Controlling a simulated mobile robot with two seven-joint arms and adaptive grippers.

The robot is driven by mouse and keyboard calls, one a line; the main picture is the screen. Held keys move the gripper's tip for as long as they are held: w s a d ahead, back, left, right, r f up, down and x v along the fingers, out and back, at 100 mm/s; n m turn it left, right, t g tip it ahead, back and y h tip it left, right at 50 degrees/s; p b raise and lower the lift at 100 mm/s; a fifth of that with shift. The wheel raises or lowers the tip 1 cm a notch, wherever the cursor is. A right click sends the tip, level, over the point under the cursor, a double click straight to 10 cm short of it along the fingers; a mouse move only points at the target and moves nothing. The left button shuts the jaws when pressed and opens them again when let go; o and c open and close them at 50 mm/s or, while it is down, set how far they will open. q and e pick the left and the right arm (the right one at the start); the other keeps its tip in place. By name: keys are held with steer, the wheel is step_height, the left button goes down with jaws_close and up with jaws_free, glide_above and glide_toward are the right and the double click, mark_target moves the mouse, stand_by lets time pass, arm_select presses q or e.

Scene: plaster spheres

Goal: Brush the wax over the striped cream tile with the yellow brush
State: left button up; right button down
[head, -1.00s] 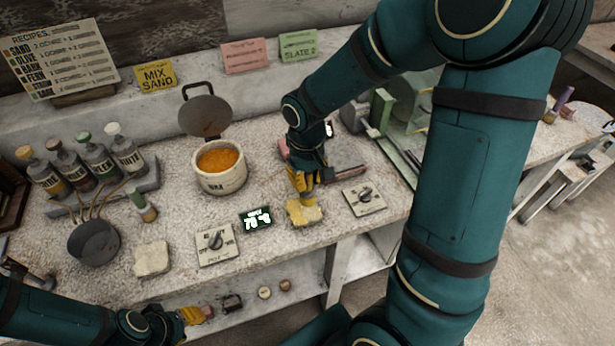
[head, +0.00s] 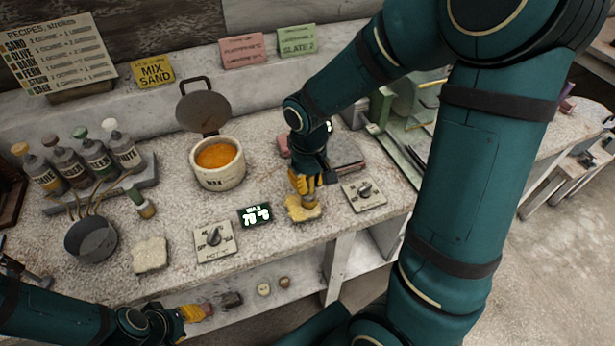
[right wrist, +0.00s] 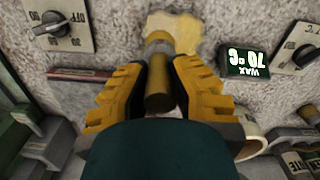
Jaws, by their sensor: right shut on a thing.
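My right gripper (head: 306,184) is shut on the yellow brush, upright over a yellowish cream tile (head: 298,212) near the bench's front edge. In the right wrist view the brush handle (right wrist: 158,90) stands between the yellow fingers, its lower end on or just over the tile (right wrist: 185,32). Stripes cannot be made out, and the bristles are not clear. Orange wax (head: 216,156) fills a pale pot (head: 220,177) with its lid raised. My left gripper (head: 195,312) is at the lower left, by the shelf below the bench; whether it is open is unclear.
A pale tile (head: 150,254) lies at the front left. Dials (head: 213,241) (head: 364,193) and a green display (head: 255,214) reading about 70 °C flank the work area. A dark pan (head: 91,240) and several bottles (head: 95,160) stand left. A green machine (head: 400,130) stands right.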

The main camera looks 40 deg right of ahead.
steer(key=shift+s, duration=0.15)
steer(key=shift+w+d, duration=0.2)
steer(key=shift+w, duration=0.65)
steer(key=shift+w+d+p, duration=0.25)
steer(key=shift+w+p, duration=0.05)
steer(key=shift+w, duration=0.7)
steer(key=shift+s, duration=0.15)
steer(key=shift+s+a, duration=0.25)
steer(key=shift+s, duration=0.6)
steer(key=shift+s+a, duration=0.2)
steer(key=shift+s, duration=0.65)
steer(key=w, duration=0.2)
steer(key=w+d, duration=0.1)
steer(key=shift+w, duration=0.35)
steer(key=shift+s+a+r, duration=0.1)
